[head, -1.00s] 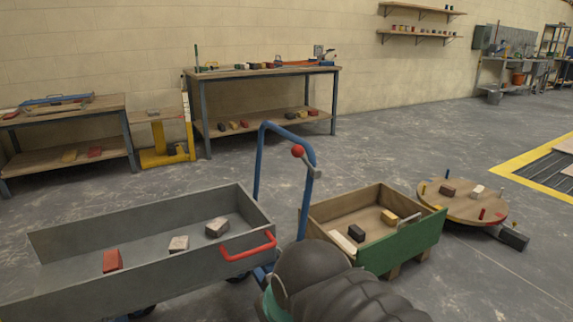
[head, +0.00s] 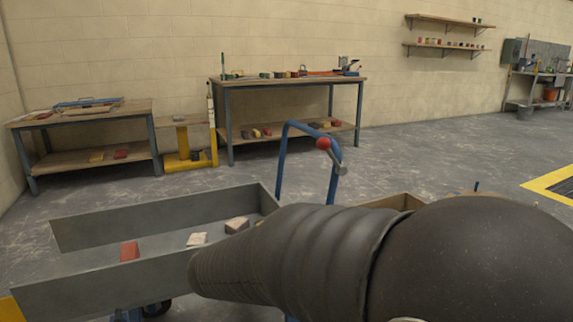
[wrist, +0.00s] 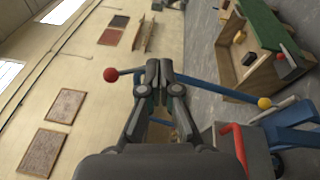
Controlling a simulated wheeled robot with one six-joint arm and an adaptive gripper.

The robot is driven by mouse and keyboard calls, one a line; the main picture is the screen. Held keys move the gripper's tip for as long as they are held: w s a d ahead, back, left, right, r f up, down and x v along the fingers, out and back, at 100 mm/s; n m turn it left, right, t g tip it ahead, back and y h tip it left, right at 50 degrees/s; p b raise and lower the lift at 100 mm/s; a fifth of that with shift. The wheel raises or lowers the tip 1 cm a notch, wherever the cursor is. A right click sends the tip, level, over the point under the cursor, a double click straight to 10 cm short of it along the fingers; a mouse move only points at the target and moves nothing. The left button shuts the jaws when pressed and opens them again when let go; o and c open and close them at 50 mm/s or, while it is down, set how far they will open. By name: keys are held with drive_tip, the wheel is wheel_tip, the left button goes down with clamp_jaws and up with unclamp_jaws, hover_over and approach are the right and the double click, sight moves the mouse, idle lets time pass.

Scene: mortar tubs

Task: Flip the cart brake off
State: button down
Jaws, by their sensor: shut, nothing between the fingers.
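The cart is a grey tub (head: 100,249) with a blue push handle (head: 281,165) rising behind its right end. A lever with a red ball knob (head: 323,143) sits on the handle's right upright, the knob up and to the left. In the wrist view the red knob (wrist: 110,74) is left of my gripper (wrist: 163,82), and its rod runs toward the fingertips. The fingers are together and empty. The rod passes behind or beside them; contact cannot be told. The blue handle bar (wrist: 225,91) runs right from behind the fingers. My arm hides the gripper in the head view.
Several bricks, one red (head: 130,251), lie in the tub. A wooden crate (head: 398,202) stands right of the handle, mostly behind my arm. Workbenches (head: 290,81) line the wall.

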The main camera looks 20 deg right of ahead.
sight(320, 147)
drive_tip(key=w+a+r+n+t+h, duration=0.2)
drive_tip(key=w+a+t, duration=0.3)
drive_tip(key=a, duration=0.1)
drive_tip(key=shift+w+r+b, duration=0.2)
drive_tip(key=shift+w+b, duration=0.1)
drive_tip(key=shift+b, duration=0.05)
drive_tip(key=p+x, duration=0.1)
drive_tip(key=x, duration=1.3)
drive_tip(key=shift+a+r, duration=0.1)
drive_tip(key=shift+a, duration=0.05)
drive_tip(key=shift+r, duration=0.1)
